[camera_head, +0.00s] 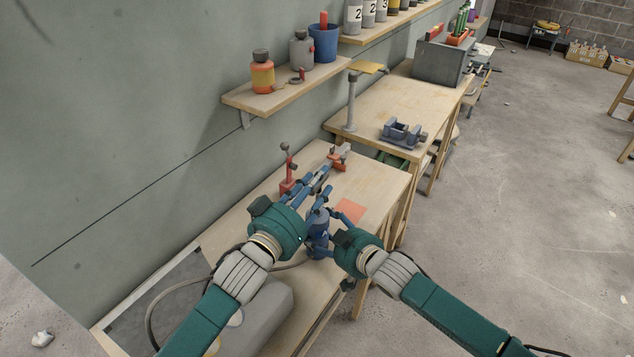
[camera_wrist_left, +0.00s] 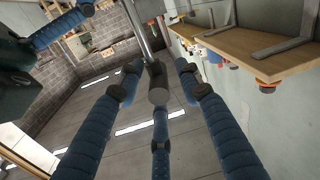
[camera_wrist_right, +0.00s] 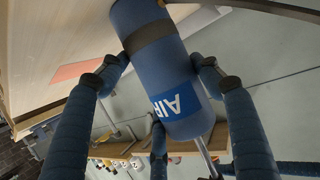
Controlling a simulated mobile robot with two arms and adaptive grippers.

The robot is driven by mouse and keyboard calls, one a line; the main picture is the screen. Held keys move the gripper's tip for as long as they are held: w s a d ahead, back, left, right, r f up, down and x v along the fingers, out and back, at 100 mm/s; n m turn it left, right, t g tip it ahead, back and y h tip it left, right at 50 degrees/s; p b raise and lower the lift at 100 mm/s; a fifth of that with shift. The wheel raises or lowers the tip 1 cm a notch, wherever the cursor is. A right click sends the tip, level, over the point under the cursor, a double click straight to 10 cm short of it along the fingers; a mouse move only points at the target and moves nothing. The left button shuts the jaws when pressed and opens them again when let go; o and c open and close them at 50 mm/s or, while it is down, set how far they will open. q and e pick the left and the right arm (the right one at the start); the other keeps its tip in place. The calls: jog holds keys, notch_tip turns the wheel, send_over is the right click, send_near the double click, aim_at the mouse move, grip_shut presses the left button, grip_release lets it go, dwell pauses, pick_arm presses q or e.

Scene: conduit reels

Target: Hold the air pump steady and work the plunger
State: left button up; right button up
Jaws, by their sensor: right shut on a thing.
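The air pump (camera_head: 318,232) is a blue cylinder at the workbench. In the right wrist view the pump (camera_wrist_right: 158,55) has a dark band, a blue "AIR" label and a metal rod at its lower end. My right gripper (camera_head: 323,238) is shut around its body; its fingers also show in that view (camera_wrist_right: 162,75). My left gripper (camera_head: 318,184) is open above the bench. In the left wrist view, a dark grey handle (camera_wrist_left: 157,84) on a metal rod (camera_wrist_left: 138,30) lies between its spread fingers (camera_wrist_left: 157,76), with gaps at both sides. The head view hides this handle.
An orange-red square (camera_head: 350,211) lies on the workbench (camera_head: 384,180). A red stand (camera_head: 287,180) and a small orange-and-grey clamp (camera_head: 338,158) stand behind my left gripper. A shelf (camera_head: 290,94) with bottles hangs above. The floor (camera_head: 520,200) at right is clear.

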pick_arm(q)
jog(key=shift+w+d, duration=0.1)
jog(key=shift+w, duration=0.05)
grip_shut()
jog(key=f, duration=0.7)
jog(key=shift+a+f, duration=0.2)
jog(key=shift+a, duration=0.05)
grip_release()
jog(key=shift+f, duration=0.1)
